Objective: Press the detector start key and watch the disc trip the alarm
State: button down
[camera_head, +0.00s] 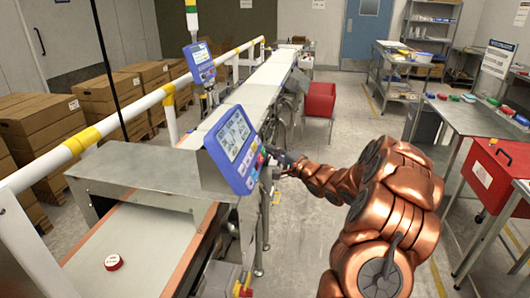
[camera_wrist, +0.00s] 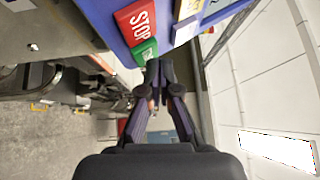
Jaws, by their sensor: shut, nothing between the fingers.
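The detector's blue control panel (camera_head: 232,150) with a lit screen stands on the metal housing over the belt. In the wrist view, the red STOP key (camera_wrist: 136,22) sits above a green key (camera_wrist: 146,50), whose lettering is mostly hidden. My gripper (camera_wrist: 152,70) is shut and empty, its tips right at the lower edge of the green key; I cannot tell whether they touch it. In the head view, my gripper (camera_head: 272,152) is at the panel's right side, its tips partly hidden. The red-and-white disc (camera_head: 113,263) lies on the near belt (camera_head: 140,235), before the housing.
A second blue display (camera_head: 200,62) stands farther along the belt, with a light column (camera_head: 191,12) behind it. A white rail (camera_head: 165,95) runs along the left. A red bin (camera_head: 319,100) stands right of the conveyor, and a metal table (camera_head: 470,120) is at the right.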

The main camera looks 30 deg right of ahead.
jog(key=shift+w+a+f, duration=0.1)
jog(key=shift+w+a, duration=0.05)
jog(key=shift+a, duration=0.1)
dwell(0.4)
jog(key=shift+d+p, duration=0.15)
jog(key=shift+p, duration=0.3)
jog(key=shift+s+d+r+p, duration=0.3)
jog(key=shift+s+d+p, duration=0.15)
jog(key=shift+p, duration=0.3)
jog(key=s+d+r+p, duration=0.2)
jog(key=s+d+p, duration=0.1)
jog(key=p, duration=0.3)
jog(key=shift+s+d+r, duration=0.25)
jog(key=shift+d+r, duration=0.15)
jog(key=shift+d, duration=0.1)
